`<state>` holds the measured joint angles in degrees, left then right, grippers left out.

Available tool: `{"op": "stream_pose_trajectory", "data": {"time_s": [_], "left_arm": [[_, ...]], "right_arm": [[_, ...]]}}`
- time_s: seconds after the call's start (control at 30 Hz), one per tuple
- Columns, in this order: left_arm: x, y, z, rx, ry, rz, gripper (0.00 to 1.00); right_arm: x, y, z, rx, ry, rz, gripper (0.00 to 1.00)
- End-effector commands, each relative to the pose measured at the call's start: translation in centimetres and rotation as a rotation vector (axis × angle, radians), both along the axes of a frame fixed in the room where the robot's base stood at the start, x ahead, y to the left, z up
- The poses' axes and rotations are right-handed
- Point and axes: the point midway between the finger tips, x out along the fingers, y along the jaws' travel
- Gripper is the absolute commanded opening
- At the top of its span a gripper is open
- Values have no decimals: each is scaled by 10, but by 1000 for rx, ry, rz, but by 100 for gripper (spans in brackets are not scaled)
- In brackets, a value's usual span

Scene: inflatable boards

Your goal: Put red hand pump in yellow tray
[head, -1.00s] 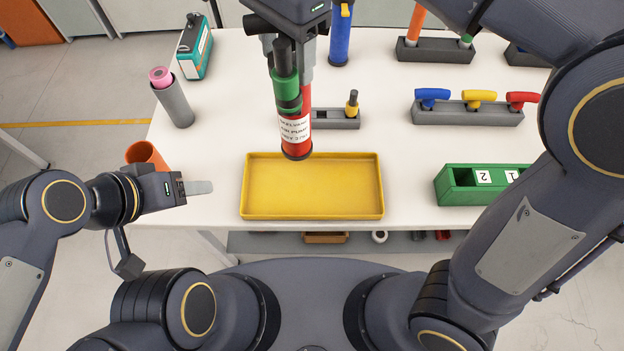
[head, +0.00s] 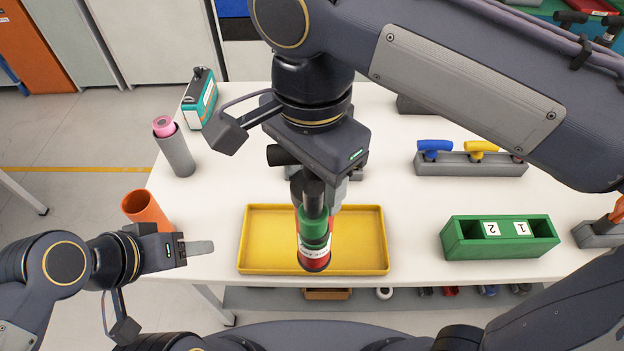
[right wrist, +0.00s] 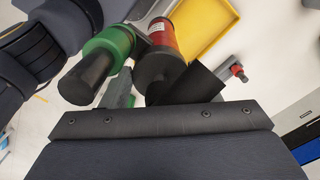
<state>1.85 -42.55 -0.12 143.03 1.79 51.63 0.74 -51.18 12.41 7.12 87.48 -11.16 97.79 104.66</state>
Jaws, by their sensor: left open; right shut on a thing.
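The red hand pump (head: 314,260) has a red body with a white label, and a green part with a black end shows in front of it. My right gripper (head: 322,196) is shut on the pump and holds it upright over the yellow tray (head: 262,262). In the right wrist view the pump (right wrist: 162,48) is between the fingers, with the tray (right wrist: 205,28) beyond. I cannot tell whether the pump's lower end touches the tray floor. The tray is otherwise empty. My left gripper (head: 200,248) is open and empty, left of the tray.
An orange cup (head: 146,210) and a grey tube with a pink roll (head: 176,152) stand on the left. A green box with numbered slots (head: 500,240) is right of the tray. A grey rack with coloured handles (head: 470,164) stands behind it. My right arm covers the back.

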Motion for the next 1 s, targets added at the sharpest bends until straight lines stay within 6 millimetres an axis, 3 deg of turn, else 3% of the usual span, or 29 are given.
{"op": "stream_pose_trajectory", "data": {"time_s": [0.2,0.4,0.77,1.0], "left_arm": [[0,0,6,0,0,0,53],[0,0,5,0,0,0,53],[0,0,6,0,0,0,53],[0,0,4,0,0,0,53]], "right_arm": [[44,0,-19,-1,1,-3,4],[69,1,-52,-1,2,0,4],[91,1,-79,-1,1,0,4],[90,1,-105,1,0,2,4]]}}
